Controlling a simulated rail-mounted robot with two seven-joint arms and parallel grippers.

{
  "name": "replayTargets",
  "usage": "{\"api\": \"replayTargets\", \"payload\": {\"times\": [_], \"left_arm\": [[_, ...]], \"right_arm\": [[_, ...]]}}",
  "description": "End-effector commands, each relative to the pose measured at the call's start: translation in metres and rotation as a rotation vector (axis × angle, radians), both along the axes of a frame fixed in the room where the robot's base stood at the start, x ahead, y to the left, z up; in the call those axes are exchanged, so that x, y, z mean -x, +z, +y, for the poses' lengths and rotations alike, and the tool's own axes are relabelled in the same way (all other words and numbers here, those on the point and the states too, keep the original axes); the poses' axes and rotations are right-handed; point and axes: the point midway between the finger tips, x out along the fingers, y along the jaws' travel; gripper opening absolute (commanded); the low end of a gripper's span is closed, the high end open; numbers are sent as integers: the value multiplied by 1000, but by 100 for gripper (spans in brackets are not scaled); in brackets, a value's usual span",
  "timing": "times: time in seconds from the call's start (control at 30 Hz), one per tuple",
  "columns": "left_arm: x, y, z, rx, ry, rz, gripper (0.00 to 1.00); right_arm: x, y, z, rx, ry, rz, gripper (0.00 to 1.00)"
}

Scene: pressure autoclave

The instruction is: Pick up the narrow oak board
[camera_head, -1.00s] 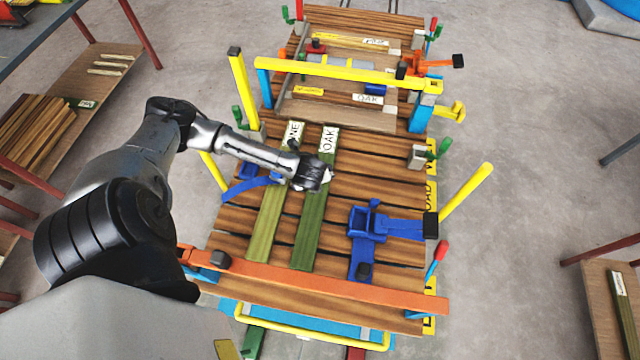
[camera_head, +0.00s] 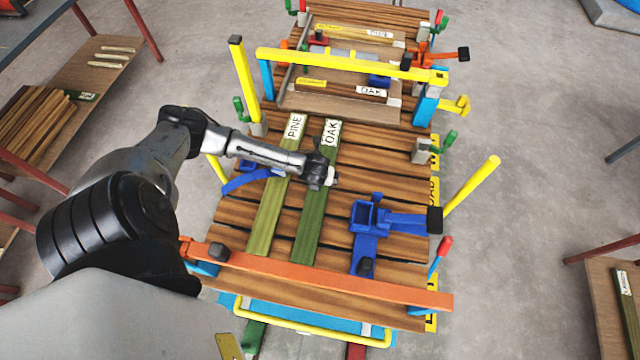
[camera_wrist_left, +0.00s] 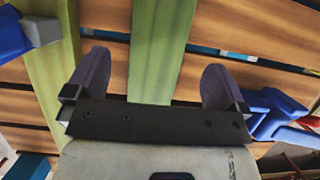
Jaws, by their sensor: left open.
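The narrow green board labelled OAK (camera_head: 309,221) lies lengthwise on the brown slatted deck. A lighter green board labelled PINE (camera_head: 268,215) lies beside it on the left, with a gap between them. My left gripper (camera_head: 327,178) is over the OAK board, below its label, and hides a short stretch of it. In the left wrist view my left gripper (camera_wrist_left: 156,80) is open, with one finger on each side of the OAK board (camera_wrist_left: 160,45). The PINE board (camera_wrist_left: 50,70) is left of the fingers. I cannot tell how high the fingers are above the deck. My right gripper is not in view.
A blue clamp (camera_head: 368,222) stands right of the OAK board. An orange bar (camera_head: 320,280) crosses the deck's near end, and a yellow bar (camera_head: 345,64) crosses the far part. A darker piece labelled OAK (camera_head: 340,88) lies in the tray behind. Yellow posts flank the deck.

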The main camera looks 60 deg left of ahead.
Motion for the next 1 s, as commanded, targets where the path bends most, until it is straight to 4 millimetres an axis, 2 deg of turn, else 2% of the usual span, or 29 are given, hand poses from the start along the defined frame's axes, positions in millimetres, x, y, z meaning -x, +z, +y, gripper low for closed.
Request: {"api": "replayTargets", "payload": {"times": [0.2,0.43,0.6,0.93,1.0], "left_arm": [[-2,-10,2,0,1,0,100],[-3,-41,5,1,2,1,100],[-8,-54,11,-1,1,0,100],[-9,-57,12,-1,0,-1,100],[-9,-57,12,-1,0,-1,94]], "right_arm": [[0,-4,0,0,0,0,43],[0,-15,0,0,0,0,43],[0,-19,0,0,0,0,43],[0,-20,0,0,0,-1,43],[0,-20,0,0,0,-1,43]]}}
